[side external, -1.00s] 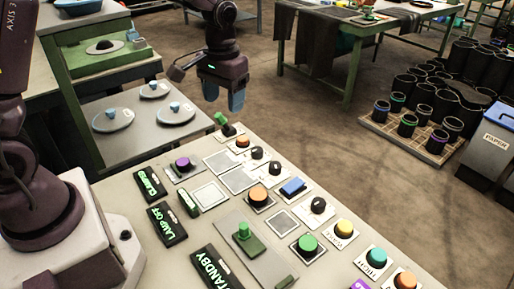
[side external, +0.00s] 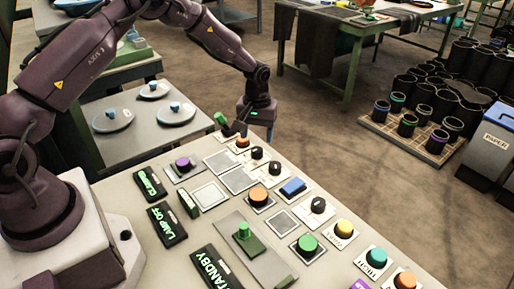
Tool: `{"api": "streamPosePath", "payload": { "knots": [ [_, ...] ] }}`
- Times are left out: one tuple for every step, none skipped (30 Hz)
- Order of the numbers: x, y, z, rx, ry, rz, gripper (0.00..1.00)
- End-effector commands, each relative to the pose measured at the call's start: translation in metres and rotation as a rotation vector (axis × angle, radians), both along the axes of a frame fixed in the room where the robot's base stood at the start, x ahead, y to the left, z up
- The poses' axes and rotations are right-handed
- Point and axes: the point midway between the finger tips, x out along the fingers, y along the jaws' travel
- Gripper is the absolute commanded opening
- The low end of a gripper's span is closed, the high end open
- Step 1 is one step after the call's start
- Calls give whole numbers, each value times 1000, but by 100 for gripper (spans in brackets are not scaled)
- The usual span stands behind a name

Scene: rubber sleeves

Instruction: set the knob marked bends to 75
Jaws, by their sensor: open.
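Several knobs stand on the pale control panel (side external: 200,240). Black knobs with pale pointers sit at the far part (side external: 257,153), just nearer (side external: 275,167), and on the right side (side external: 318,205). The small labels beside them are too small to read, so I cannot tell which knob is marked bends, nor its setting. My gripper (side external: 258,128) is open, pointing down at the panel's far end, close to the green-tipped lever and an orange button. Its fingers are hard to make out, and I cannot see it touching anything.
Near the black knobs are a green-tipped lever (side external: 221,119), an orange button (side external: 242,143), a blue rocker (side external: 293,187) and a purple knob (side external: 183,164). A green slider handle (side external: 243,230) stands up from the panel. Dark sleeves (side external: 437,110) stand on a pallet at right.

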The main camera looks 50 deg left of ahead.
Motion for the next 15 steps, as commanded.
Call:
{"api": "streamPosePath", "payload": {
  "knots": [
    [-1, 0, -12, -1, 4, 0, 62],
    [0, 0, -17, 0, 2, 0, 62],
    [0, 0, -24, -1, 3, 1, 62],
    [-1, 0, -29, -1, 3, 1, 62],
    [-1, 0, -33, -2, 2, 0, 62],
    [0, 0, -38, -1, 2, 0, 62],
    [0, 0, -41, -1, 1, -1, 62],
    [0, 0, -45, 0, 0, -1, 62],
    [0, 0, -48, -1, 1, -1, 62],
    [0, 0, -50, 0, 0, -1, 62],
    [0, 0, -51, -1, -1, -1, 62],
    [0, 0, -53, -1, -1, -1, 62],
    [0, 0, -54, -1, -1, -1, 62],
    [0, 0, -54, -1, -1, -1, 62],
    [0, 0, -55, 0, -1, -1, 62]
  ]
}}
